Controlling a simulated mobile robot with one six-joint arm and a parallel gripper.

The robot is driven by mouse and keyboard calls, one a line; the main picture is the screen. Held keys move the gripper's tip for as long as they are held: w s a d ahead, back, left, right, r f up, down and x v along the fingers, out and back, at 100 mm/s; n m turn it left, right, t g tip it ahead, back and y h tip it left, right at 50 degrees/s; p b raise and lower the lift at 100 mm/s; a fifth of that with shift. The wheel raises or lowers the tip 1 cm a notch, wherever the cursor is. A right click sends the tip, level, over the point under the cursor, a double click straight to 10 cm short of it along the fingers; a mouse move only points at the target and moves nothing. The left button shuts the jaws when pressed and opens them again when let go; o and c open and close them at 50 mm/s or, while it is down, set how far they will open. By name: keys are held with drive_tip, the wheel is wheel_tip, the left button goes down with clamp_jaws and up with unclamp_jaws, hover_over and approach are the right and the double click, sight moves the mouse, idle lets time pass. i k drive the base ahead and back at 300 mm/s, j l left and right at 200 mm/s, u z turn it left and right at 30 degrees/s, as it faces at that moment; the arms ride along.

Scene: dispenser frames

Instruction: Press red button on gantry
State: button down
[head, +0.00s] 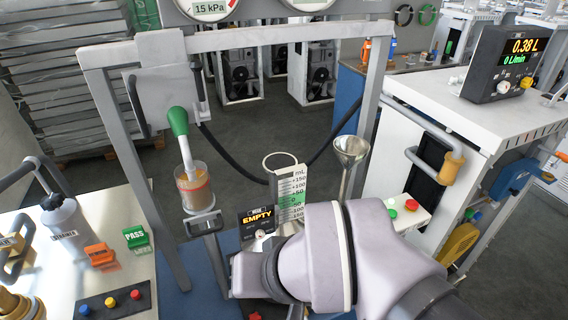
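The gantry is a grey frame (372,95) with two posts and a top beam. A small white box (425,188) by its right post carries a red button (411,205) and a green button (391,214); I cannot tell whether the box is fixed to the gantry. My grey arm crosses the lower middle, just below and left of the white box. My gripper's fingers do not show.
A funnel (350,150), a scale plate (291,186) and a display reading EMPTY (257,220) stand inside the frame. A white cabinet (470,115) is at right.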

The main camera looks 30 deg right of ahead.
sight(412, 204)
drive_tip(key=z, duration=0.45)
drive_tip(key=l+z, duration=0.1)
drive_tip(key=z, duration=0.3)
drive_tip(key=l+z, duration=0.1)
drive_tip(key=z, duration=0.75)
